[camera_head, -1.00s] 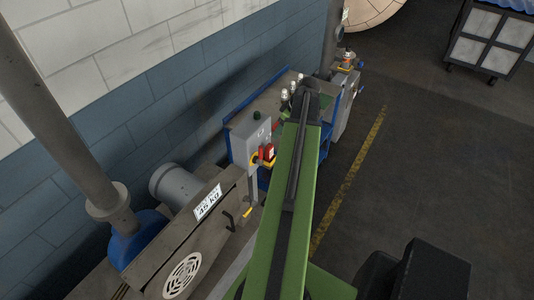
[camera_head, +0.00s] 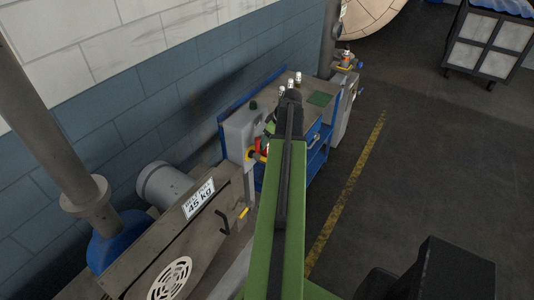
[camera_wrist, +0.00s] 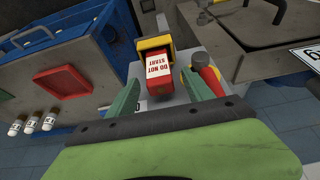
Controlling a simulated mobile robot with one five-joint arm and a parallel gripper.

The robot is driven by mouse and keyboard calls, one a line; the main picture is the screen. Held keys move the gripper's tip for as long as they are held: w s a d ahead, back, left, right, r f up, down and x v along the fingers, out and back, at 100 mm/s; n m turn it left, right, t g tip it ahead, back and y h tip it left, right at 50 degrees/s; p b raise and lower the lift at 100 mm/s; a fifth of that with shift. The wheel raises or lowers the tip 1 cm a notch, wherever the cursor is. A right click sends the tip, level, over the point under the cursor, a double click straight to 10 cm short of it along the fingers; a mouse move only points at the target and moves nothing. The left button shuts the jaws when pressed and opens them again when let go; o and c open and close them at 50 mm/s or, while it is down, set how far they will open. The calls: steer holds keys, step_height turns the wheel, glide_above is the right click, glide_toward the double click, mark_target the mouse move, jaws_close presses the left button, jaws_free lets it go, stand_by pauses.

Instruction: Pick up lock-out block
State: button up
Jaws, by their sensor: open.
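The lock-out block (camera_wrist: 158,82) is red with a white "DO NOT START" label. In the wrist view it sits at a yellow part (camera_wrist: 153,44) on a grey box, between the green fingers of my gripper (camera_wrist: 161,92). The fingers are open, one on each side, and I see no clear contact. In the head view a little of the red block (camera_head: 264,147) shows beside my arm on the front of the grey box (camera_head: 240,132). My arm hides much of that area, including most of the gripper.
A red rounded knob (camera_wrist: 207,73) stands close right of the block. A bench (camera_head: 313,85) with small white bottles (camera_head: 298,78) lies beyond the box. A motor unit with a "45 kg" plate (camera_head: 199,198) is nearer.

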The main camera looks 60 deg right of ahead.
steer(key=b+x, duration=0.1)
steer(key=x, duration=0.1)
steer(key=shift+f, duration=0.4)
steer(key=shift+r, duration=0.2)
jaws_close()
